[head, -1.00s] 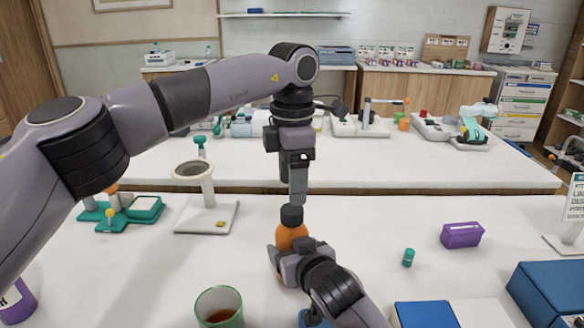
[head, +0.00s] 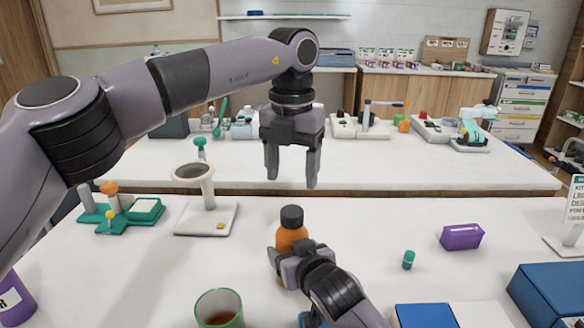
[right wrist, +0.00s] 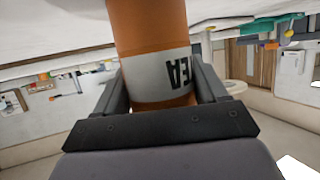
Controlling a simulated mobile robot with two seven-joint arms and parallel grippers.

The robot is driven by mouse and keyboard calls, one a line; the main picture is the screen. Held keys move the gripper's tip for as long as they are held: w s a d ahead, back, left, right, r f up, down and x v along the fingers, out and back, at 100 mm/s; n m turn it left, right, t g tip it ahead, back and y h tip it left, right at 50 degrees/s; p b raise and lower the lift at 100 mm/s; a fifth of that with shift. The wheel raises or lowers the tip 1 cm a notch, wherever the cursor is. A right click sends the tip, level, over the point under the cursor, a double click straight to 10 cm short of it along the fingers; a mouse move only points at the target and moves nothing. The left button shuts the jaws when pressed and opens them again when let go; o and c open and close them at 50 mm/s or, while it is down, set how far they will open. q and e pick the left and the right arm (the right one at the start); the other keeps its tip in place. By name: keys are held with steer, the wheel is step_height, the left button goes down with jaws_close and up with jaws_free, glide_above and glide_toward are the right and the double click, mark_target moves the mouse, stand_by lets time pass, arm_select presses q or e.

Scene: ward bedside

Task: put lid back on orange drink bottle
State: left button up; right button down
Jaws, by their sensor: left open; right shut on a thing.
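The orange bottle (head: 289,238) stands upright on the white table in the head view, with a dark lid (head: 291,217) sitting on its top. My right gripper (head: 282,262) is shut around the bottle's body. In the right wrist view the orange bottle (right wrist: 150,35) with its pale label stands between the two fingers of the right gripper (right wrist: 155,95). My left gripper (head: 291,172) is open and empty, fingers pointing down, above the bottle and apart from the lid. The lid is outside the right wrist view.
A cup of brown drink (head: 219,309) stands at the front. A small green-capped vial (head: 408,260) and a purple box (head: 461,237) are to the right. A white stand (head: 207,217) and a green rack (head: 125,220) are on the left. Blue boxes (head: 548,290) lie front right.

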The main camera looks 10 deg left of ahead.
mark_target(292, 211)
arm_select(q)
steer(key=shift+f, duration=4.05)
steer(key=c, duration=1.1)
steer(key=o, duration=1.3)
steer(key=shift+c, duration=0.2)
steer(key=shift+r, duration=0.15)
step_height(292, 211, up, 12)
